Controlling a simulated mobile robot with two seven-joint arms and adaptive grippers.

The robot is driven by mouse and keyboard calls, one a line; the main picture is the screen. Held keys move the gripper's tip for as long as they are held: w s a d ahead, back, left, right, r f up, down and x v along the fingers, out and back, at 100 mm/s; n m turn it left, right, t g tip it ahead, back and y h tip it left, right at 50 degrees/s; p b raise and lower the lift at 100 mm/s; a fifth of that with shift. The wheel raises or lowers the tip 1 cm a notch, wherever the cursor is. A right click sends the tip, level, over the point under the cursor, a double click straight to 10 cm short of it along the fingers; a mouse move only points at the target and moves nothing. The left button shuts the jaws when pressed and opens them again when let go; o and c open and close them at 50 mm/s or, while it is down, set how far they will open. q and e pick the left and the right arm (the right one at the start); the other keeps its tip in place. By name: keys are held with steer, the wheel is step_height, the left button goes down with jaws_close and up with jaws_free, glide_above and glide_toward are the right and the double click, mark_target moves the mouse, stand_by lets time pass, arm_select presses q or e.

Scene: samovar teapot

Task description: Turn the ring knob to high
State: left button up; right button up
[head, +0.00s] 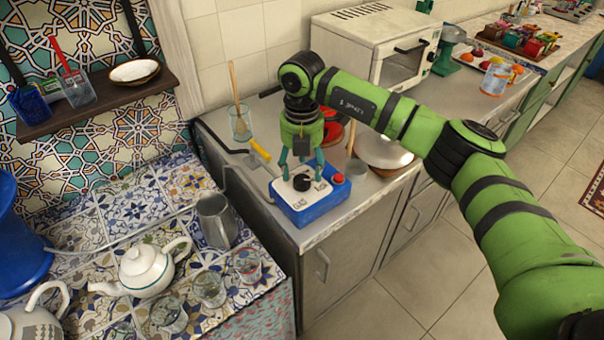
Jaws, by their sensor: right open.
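A blue box (318,209) with a pale top plate stands near the front edge of the grey counter. A round black knob (301,182) is on its top plate, with small markings near it too small to read. A red button (338,179) sits at the plate's right edge. My right gripper (302,170) points down over the box, open, with a teal finger on each side of the knob. I cannot tell whether the fingertips touch the knob or plate. The knob's setting cannot be read. My left gripper is out of view.
A glass with a wooden spoon (240,122), a yellow-handled tool (258,150) and a lidded pan (383,150) are around my right gripper. A white oven (372,45) stands behind. A grey pitcher (216,220) and white teapot (146,267) stand on the tiled surface at left.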

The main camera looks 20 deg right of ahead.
mark_target(302, 179)
step_height(302, 179, up, 9)
steer(key=shift+f, duration=0.1)
